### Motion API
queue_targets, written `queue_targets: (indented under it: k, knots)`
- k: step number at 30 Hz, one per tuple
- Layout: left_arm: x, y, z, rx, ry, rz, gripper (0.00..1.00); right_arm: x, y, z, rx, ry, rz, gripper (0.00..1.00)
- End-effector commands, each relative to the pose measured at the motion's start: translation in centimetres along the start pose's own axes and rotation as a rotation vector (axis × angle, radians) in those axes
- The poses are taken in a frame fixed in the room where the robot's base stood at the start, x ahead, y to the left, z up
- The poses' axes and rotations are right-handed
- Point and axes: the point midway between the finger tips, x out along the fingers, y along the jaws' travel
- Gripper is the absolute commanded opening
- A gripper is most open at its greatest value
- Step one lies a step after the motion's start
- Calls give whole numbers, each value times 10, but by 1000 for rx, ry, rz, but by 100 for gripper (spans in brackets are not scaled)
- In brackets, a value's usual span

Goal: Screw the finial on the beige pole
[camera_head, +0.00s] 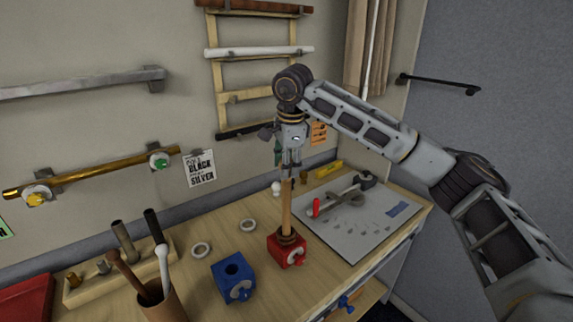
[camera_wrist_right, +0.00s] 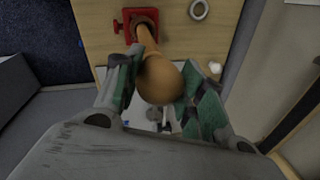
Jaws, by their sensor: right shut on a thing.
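The beige pole (camera_head: 287,212) stands upright in a red clamp (camera_head: 291,254) on the table. In the right wrist view the pole (camera_wrist_right: 147,38) rises from the red clamp (camera_wrist_right: 128,22) towards the camera. My right gripper (camera_head: 290,168) is directly above the pole, pointing down. In the wrist view its green-padded fingers (camera_wrist_right: 158,92) are shut on a rounded tan finial (camera_wrist_right: 160,83), which lines up with the pole's top. The finial is mostly hidden in the head view, and I cannot tell whether its thread is seated. My left gripper is not in view.
A grey board with tools (camera_head: 365,222) lies on the right. A wall rack (camera_head: 258,54) holds more poles behind my gripper.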

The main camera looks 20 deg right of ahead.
Motion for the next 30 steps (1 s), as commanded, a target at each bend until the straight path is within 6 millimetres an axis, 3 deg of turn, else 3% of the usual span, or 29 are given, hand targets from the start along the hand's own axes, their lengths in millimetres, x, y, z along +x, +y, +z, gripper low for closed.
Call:
queue_targets:
  k: [30]
  knots:
    - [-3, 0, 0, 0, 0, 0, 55, -3, -2, -1, 552, 105, -5, 19]
